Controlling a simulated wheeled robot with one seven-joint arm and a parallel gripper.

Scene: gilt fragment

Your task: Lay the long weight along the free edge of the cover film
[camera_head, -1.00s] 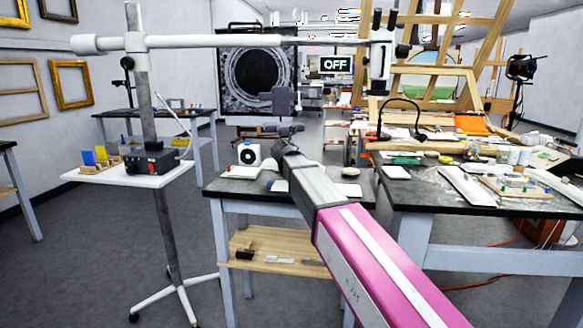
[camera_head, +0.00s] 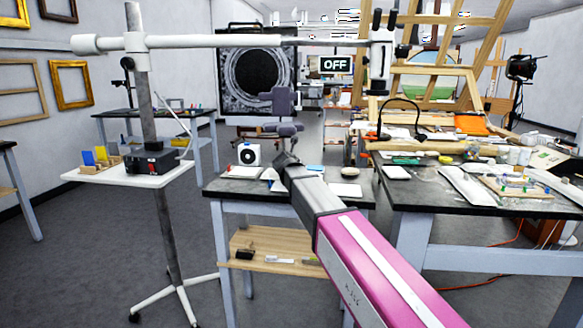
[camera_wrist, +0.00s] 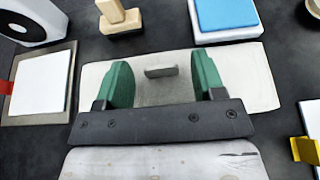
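My gripper (camera_wrist: 163,84) is open in the wrist view, its two green fingers spread wide. Between the fingers is a small grey bar-like piece (camera_wrist: 161,71) that they do not visibly touch. It lies over a pale grey flat slab or sheet (camera_wrist: 258,85) on the dark tabletop. I cannot tell whether the grey piece is the long weight or a handle on it, nor whether the pale slab is the cover film. In the head view my arm reaches over the middle black-topped table (camera_head: 225,186); the fingers are too small to make out there.
Around the slab in the wrist view are a wooden-handled block (camera_wrist: 120,18), a blue pad on a white block (camera_wrist: 225,14), a white block on a grey plate (camera_wrist: 40,85) and a yellow clip (camera_wrist: 304,150). A white box with a black disc (camera_head: 249,154) stands at the table's back.

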